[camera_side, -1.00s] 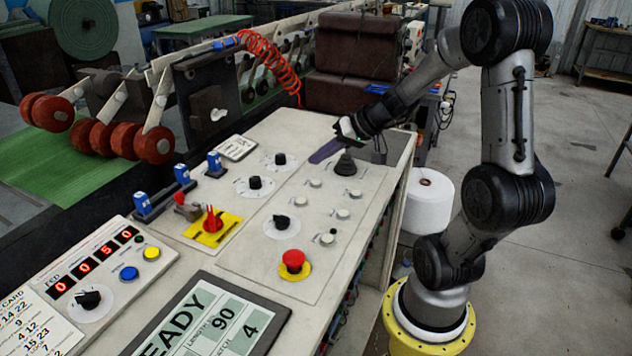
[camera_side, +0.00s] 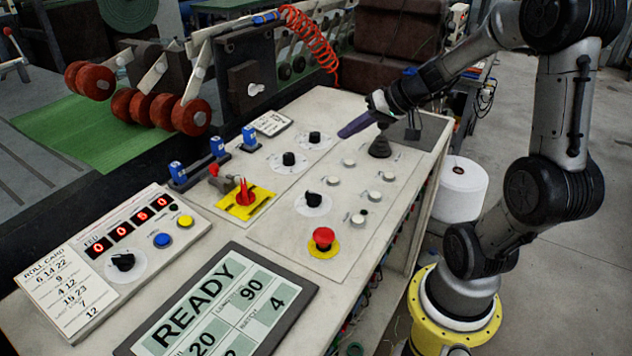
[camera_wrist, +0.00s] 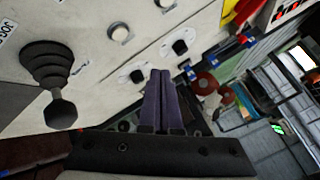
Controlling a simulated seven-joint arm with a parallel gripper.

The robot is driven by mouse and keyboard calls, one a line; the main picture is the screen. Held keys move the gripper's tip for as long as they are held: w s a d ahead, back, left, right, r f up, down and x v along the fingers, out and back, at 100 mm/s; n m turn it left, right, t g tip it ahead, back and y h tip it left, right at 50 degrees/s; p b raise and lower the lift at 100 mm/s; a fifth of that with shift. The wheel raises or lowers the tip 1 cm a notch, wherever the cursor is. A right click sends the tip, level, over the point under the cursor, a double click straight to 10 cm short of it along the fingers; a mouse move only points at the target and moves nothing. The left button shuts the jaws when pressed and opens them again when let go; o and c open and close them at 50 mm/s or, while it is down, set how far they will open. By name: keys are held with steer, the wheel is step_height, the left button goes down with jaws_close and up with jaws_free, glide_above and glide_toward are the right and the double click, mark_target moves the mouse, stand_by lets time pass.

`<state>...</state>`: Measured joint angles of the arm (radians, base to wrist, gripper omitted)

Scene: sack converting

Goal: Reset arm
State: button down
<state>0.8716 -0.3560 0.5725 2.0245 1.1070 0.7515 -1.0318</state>
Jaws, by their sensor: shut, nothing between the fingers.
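My gripper (camera_side: 356,125) is above the far part of the control panel (camera_side: 225,245), its purple fingers pointing left. In the wrist view the two fingers (camera_wrist: 160,102) lie side by side, shut with nothing between them. A black joystick with a ribbed boot (camera_side: 380,146) stands just below and right of the fingertips in the side view. It also shows at the left in the wrist view (camera_wrist: 58,95), apart from the fingers. My arm is bent and reaches in from the right.
The panel carries several black knobs (camera_side: 315,201), pale buttons, a red mushroom button (camera_side: 323,238), a red switch on a yellow plate (camera_side: 244,198) and blue toggles (camera_side: 217,146). A screen (camera_side: 222,312) reads READY. A white thread cone (camera_side: 460,188) stands right of the panel.

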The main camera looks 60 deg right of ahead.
steer(key=s+a+r+n+g+y, duration=0.1)
steer(key=s+a+r+n, duration=0.15)
steer(key=a, duration=0.35)
steer(key=s+a+r+n+y, duration=0.1)
steer(key=a+r+n, duration=0.15)
steer(key=a, duration=0.45)
steer(key=s+a+r+n+g+y, duration=0.1)
steer(key=a+n, duration=0.2)
steer(key=a, duration=0.3)
steer(key=s+d+f+g+h, duration=0.1)
steer(key=s+h, duration=0.3)
steer(key=s, duration=0.7)
steer(key=shift+d+f+m+g, duration=0.3)
steer(key=shift+d+f+m, duration=0.1)
steer(key=shift+d+f, duration=0.3)
